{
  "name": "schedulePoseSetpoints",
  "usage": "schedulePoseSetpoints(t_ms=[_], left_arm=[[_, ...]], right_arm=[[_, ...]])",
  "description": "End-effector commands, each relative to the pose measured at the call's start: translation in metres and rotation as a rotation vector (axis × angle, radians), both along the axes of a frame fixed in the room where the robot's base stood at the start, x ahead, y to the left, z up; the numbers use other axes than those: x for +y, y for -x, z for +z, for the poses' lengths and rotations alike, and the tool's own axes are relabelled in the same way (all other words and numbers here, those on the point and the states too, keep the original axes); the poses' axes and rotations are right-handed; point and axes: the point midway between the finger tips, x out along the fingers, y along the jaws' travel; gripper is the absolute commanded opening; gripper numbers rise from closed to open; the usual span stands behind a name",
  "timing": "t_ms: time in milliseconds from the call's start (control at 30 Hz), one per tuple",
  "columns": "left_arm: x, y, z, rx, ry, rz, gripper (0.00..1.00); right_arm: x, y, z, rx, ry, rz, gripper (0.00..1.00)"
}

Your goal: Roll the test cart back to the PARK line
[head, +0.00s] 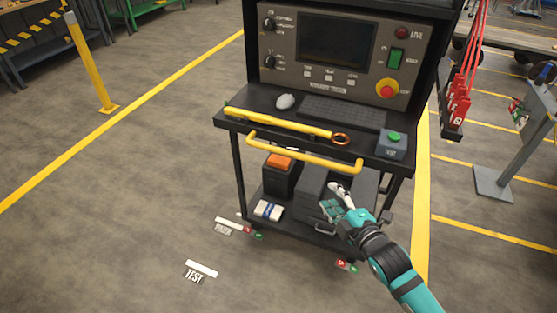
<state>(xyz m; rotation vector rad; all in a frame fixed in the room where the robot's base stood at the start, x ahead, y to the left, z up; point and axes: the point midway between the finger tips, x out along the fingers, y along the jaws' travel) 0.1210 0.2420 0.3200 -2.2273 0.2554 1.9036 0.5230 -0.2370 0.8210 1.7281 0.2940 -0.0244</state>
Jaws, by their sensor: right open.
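The test cart (228,116) stands upright in the middle of the head view, with a control panel (325,47) on top. Its yellow push handle (300,156) runs across the near side below the worktop. My right gripper (331,198) is open and empty, below the handle's right end and in front of the lower shelf. A caster with red and green pedals (252,233) shows at the cart's lower left, another (345,265) at the lower right. A white line marked PARK (230,226) lies by the left caster. A TEST line (201,269) lies nearer. My left gripper is out of view.
A yellow rod with a copper ring (280,122) and a green-button TEST box (391,144) sit on the worktop. Red leads (463,95) hang at the right, near a grey stand (496,182). A yellow post (90,65) stands left. The floor between is clear.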

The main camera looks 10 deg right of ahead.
Motion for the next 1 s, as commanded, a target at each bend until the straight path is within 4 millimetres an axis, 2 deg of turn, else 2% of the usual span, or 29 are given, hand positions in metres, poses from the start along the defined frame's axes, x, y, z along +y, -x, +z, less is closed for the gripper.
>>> schedulePoseSetpoints(t_ms=[33, 67, 167, 367, 800, 1000], left_arm=[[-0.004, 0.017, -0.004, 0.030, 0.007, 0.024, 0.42], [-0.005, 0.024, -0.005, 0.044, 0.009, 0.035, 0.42], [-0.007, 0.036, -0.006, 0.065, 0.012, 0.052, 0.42], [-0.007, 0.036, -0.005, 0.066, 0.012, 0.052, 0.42], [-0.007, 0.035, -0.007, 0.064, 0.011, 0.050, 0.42], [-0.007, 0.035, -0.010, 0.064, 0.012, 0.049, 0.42]], right_arm=[[0.002, 0.000, 0.010, -0.024, 0.017, 0.010, 0.42], [0.003, 0.000, 0.015, -0.036, 0.027, 0.016, 0.42], [0.005, -0.002, 0.023, -0.053, 0.040, 0.022, 0.42], [0.010, -0.028, 0.022, -0.056, 0.038, 0.022, 0.42], [0.030, -0.121, 0.007, -0.055, 0.037, 0.022, 0.42], [0.036, -0.153, 0.002, -0.053, 0.038, 0.022, 0.42]])
